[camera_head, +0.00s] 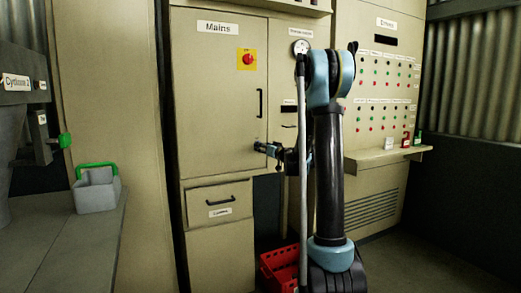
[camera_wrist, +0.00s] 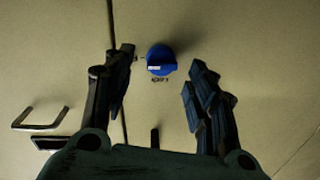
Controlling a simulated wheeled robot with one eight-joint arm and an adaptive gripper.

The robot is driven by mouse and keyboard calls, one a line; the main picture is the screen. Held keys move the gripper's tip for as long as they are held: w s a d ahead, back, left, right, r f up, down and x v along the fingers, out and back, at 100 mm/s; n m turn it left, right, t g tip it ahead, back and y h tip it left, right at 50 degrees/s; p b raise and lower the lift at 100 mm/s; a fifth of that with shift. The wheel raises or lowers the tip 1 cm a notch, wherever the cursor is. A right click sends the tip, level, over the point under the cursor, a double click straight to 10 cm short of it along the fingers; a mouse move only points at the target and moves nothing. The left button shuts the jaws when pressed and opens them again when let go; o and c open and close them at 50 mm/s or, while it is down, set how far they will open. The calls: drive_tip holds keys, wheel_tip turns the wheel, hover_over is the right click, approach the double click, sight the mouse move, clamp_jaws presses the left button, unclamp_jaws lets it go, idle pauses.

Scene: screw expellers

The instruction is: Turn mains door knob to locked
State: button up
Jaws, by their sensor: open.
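The Mains door (camera_head: 217,120) is a beige cabinet panel and looks shut. Its blue round knob (camera_wrist: 161,60) shows in the wrist view, with a pale mark on its left side and a small label just below it. In the head view my gripper hides the knob. My gripper (camera_head: 262,148) is at the lower right edge of the door. In the wrist view its two fingers (camera_wrist: 161,68) are spread, one on each side of the knob, with gaps visible on both sides. I cannot tell how far the fingertips are from the panel.
The door has a black handle (camera_head: 260,103) and a red switch on a yellow plate (camera_head: 247,59). A drawer (camera_head: 221,201) is below. A red crate (camera_head: 279,268) stands on the floor near my arm. A grey caddy (camera_head: 97,190) sits at the left.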

drive_tip(key=shift+x, duration=1.8)
drive_tip(key=shift+c, duration=0.2)
clamp_jaws()
drive_tip(key=shift+a, duration=0.1)
